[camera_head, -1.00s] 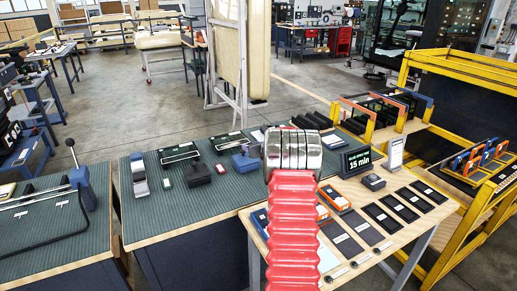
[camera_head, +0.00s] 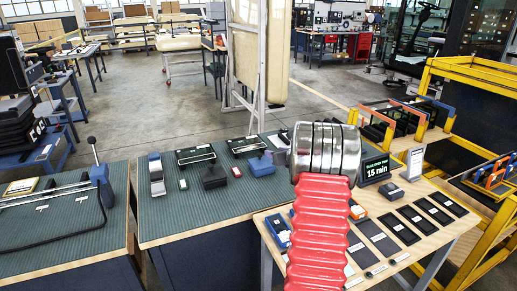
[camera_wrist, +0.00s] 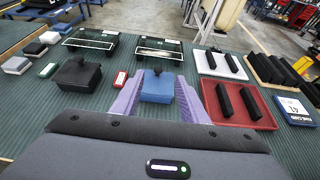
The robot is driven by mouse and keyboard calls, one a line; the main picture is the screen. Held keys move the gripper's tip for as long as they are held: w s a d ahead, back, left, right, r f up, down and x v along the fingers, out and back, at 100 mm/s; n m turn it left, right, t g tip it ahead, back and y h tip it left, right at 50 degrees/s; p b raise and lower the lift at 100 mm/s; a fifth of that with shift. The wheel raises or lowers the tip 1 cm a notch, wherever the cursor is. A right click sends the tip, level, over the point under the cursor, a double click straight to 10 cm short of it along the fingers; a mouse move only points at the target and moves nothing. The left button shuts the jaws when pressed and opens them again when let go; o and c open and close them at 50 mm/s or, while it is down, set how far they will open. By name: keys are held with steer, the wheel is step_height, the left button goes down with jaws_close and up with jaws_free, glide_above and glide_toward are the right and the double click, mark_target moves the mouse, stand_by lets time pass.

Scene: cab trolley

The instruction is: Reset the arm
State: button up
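My red bellows-covered arm (camera_head: 322,225) with its silver ringed joint (camera_head: 325,150) rises in the front middle of the head view and hides my gripper there. In the wrist view, the two lavender fingers of my gripper (camera_wrist: 157,82) are spread apart with nothing clasped. A blue block with a dark knob (camera_wrist: 157,88) shows between and beyond the fingers, on the green ribbed mat. What looks like the same block (camera_head: 261,165) stands on the mat left of my arm in the head view.
The green-topped bench (camera_head: 215,212) holds black blocks and wire-framed trays. A wooden table (camera_head: 398,249) with dark flat plates and a "15 min" display (camera_head: 375,169) stands right of my arm. A yellow-framed trolley (camera_head: 478,72) stands farther right. Open floor (camera_head: 150,105) lies behind the bench.

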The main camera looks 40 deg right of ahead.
steer(key=shift+w+n, duration=0.1)
steer(key=shift+n, duration=0.2)
steer(key=s+a+f+n+g+y, duration=0.1)
steer(key=s+a+f+n+y, duration=0.1)
steer(key=a+f+n+y, duration=0.45)
steer(key=s+a+r+n+g, duration=0.2)
steer(key=a+n, duration=0.3)
steer(key=a, duration=0.3)
steer(key=s+a+r+n+g+y, duration=0.1)
steer(key=s+a+n, duration=0.1)
steer(key=a+n, duration=0.5)
steer(key=s+a+r+n+g, duration=0.2)
steer(key=s+a+n, duration=0.1)
steer(key=a, duration=0.7)
steer(key=s+a+r+n+h, duration=0.1)
steer(key=s+a+r+n, duration=0.4)
steer(key=s+a+n, duration=0.4)
steer(key=s+a+r+n+h, duration=0.1)
steer(key=s+a+r+n, duration=0.5)
steer(key=a, duration=1.1)
steer(key=s+n, duration=0.3)
steer(key=s, duration=0.2)
steer(key=shift+s+g, duration=0.15)
steer(key=shift+g, duration=0.25)
steer(key=shift+h, duration=0.25)
